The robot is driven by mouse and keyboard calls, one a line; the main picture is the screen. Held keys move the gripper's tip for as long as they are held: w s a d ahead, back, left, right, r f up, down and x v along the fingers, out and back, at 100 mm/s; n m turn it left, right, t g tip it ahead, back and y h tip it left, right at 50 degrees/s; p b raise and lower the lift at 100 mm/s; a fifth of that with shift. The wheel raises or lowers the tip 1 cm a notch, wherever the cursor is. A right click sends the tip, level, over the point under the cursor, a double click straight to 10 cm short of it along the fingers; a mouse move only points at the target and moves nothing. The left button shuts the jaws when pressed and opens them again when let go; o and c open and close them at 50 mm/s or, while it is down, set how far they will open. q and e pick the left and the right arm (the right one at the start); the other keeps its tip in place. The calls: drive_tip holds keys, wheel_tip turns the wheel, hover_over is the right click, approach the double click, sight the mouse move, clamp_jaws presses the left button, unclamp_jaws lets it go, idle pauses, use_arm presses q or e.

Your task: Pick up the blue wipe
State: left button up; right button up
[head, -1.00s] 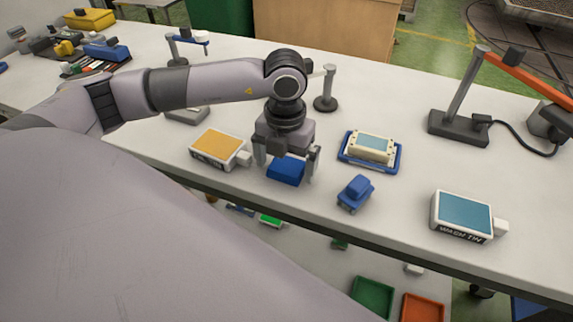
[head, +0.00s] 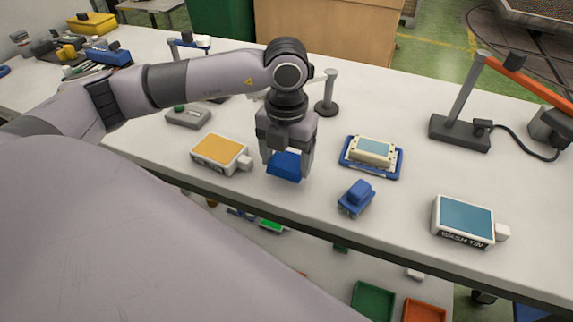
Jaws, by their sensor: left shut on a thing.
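The blue wipe (head: 286,167) is a small blue block-like cloth near the front edge of the white bench, in the middle of the head view. My left gripper (head: 286,164) points down over it, with its fingers closed in on the wipe's two sides. The wipe's upper part is partly hidden by the gripper. I cannot tell whether its underside touches the bench. My right gripper does not show.
A yellow-topped tin (head: 221,153) stands just left of the wipe. A blue tray (head: 352,169) with a cream device, a small blue toy-like block (head: 355,198) and a blue-topped wash tin (head: 464,220) are to the right. A grey post (head: 329,93) stands behind.

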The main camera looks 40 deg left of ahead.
sight(286, 161)
use_arm(q)
wheel_tip(286, 161, up, 18)
drive_tip(key=shift+f+p, duration=0.25)
drive_tip(key=shift+p, duration=0.1)
